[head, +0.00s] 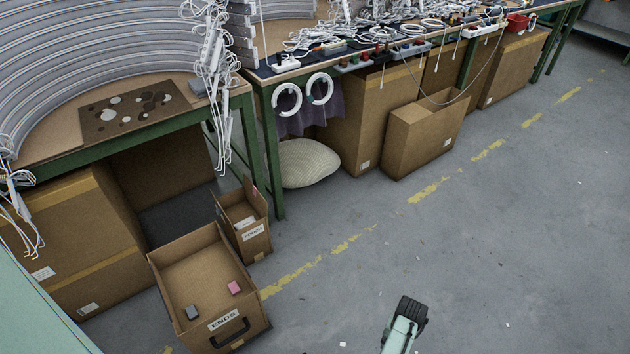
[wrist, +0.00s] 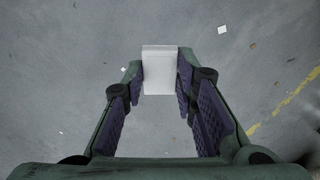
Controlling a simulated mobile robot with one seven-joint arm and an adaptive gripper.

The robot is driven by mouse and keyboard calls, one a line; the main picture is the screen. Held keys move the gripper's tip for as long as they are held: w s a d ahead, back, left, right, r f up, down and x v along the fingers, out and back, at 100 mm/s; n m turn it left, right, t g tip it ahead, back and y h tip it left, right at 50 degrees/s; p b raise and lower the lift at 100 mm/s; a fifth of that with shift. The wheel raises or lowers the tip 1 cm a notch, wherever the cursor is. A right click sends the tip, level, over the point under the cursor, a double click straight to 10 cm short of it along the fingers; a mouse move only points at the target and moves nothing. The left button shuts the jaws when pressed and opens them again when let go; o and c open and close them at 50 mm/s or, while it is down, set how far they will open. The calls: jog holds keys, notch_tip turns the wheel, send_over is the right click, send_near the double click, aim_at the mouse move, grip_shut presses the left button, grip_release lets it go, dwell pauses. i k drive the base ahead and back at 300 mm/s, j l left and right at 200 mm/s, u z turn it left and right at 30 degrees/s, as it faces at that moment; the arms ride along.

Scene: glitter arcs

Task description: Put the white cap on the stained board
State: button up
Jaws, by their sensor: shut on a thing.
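My gripper (wrist: 160,80) is shut on a white block-shaped piece, which I take to be the white cap (wrist: 159,72). The cap sits between the fingertips with the floor beneath it in the wrist view. In the head view my gripper (head: 411,309) is at the bottom, over open floor; the cap cannot be made out there. The stained board (head: 93,126), brown with dark and pale blotches, lies flat on the green-legged bench at the left, far from my gripper.
Curved grey ribbing (head: 60,65) stands behind the board, and white cables (head: 215,70) hang right of it. Open cartons, one labelled ENDS (head: 165,285), stand on the floor before the bench. The floor (head: 510,230) on the right is mostly clear.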

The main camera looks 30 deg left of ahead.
aim_at(155, 105)
jog(key=i+l+z, duration=0.25)
jog(key=i, duration=0.25)
jog(key=i+z, duration=0.3)
jog(key=i, duration=0.25)
jog(key=i+u, duration=0.45)
jog(key=i+l+u, duration=0.2)
jog(key=i+u, duration=0.5)
jog(key=u, duration=0.25)
jog(key=i+l+u, duration=0.15)
jog(key=u, duration=0.35)
jog(key=i+l+u, duration=0.15)
jog(key=u, duration=0.3)
jog(key=i+l+u, duration=0.15)
jog(key=u, duration=0.3)
jog(key=i+l+u, duration=0.1)
jog(key=l+u, duration=0.55)
jog(key=u, duration=0.3)
jog(key=l+u, duration=0.45)
jog(key=i+j, duration=0.05)
jog(key=j, duration=0.05)
